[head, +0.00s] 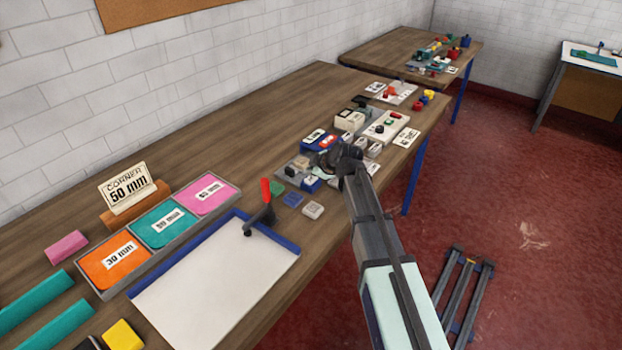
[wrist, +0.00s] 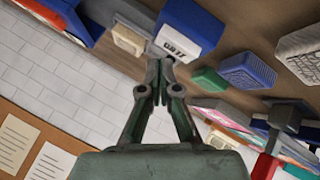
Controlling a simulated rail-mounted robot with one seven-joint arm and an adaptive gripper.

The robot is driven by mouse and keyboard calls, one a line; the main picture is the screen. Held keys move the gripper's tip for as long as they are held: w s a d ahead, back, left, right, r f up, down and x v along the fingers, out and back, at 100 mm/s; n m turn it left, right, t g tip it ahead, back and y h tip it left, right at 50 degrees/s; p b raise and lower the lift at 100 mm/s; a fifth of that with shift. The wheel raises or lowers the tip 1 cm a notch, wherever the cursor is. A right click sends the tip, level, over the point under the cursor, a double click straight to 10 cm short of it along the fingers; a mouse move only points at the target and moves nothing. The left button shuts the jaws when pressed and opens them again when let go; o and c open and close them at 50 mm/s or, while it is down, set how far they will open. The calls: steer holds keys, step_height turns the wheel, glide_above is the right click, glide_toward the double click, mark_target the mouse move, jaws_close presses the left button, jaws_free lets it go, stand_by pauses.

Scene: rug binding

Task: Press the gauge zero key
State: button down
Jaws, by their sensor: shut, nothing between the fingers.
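My gripper (head: 338,160) is over the cluster of small devices near the table's right edge. In the wrist view its fingers (wrist: 160,62) are shut and empty, with the tips overlapping the lower edge of a blue block (wrist: 190,22) with a white label. I cannot tell whether they touch. The label's characters are too small to read surely. A cream block or key (wrist: 130,40) sits just left of the fingertips. In the head view a blue block (head: 311,184) and a grey base show partly behind my gripper. I cannot tell which part is the gauge zero key.
Loose green (head: 277,187), blue (head: 293,199) and white (head: 312,210) blocks lie near the front edge. Bare wood lies along the wall.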

mark_target(312, 179)
steer(key=shift+r, duration=0.15)
steer(key=shift+r+p, duration=0.7)
steer(key=shift+r, duration=1.75)
